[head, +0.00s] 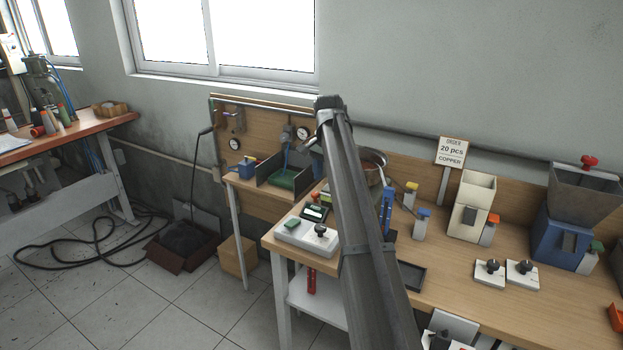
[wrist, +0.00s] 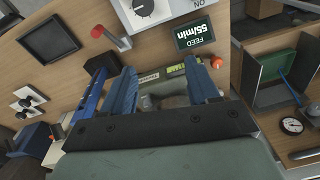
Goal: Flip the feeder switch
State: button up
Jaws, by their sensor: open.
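A white switch box (wrist: 165,8) with a round knob and "ON" lettering shows at the top of the wrist view. A red-tipped lever (wrist: 122,43) sticks up beside it; I cannot tell which of the two is the feeder switch. A dark "FEED 55/min" display (wrist: 195,33) is to its right. The white box (head: 306,238) with a black knob also shows at the bench's left front in the head view. My gripper (wrist: 157,66) is open, its two blue fingers apart and short of the box. In the head view my arm hides the gripper.
A grey device with a green-yellow label (wrist: 175,72) lies beyond and between the fingers. A black tray (wrist: 50,38) and a blue upright part (wrist: 88,98) are to the left. A green bin (wrist: 278,60) and a gauge (wrist: 292,126) are to the right.

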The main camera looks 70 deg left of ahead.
jog(key=w+d+r+m, duration=0.1)
jog(key=w, duration=0.5)
jog(key=w+d+r+m, duration=0.1)
jog(key=w+d, duration=0.1)
jog(key=w, duration=0.3)
jog(key=w+d+r+m+t+y, duration=0.1)
jog(key=w+d, duration=0.1)
jog(key=w, duration=0.4)
jog(key=shift+w+d, duration=0.25)
jog(key=shift+w, duration=0.05)
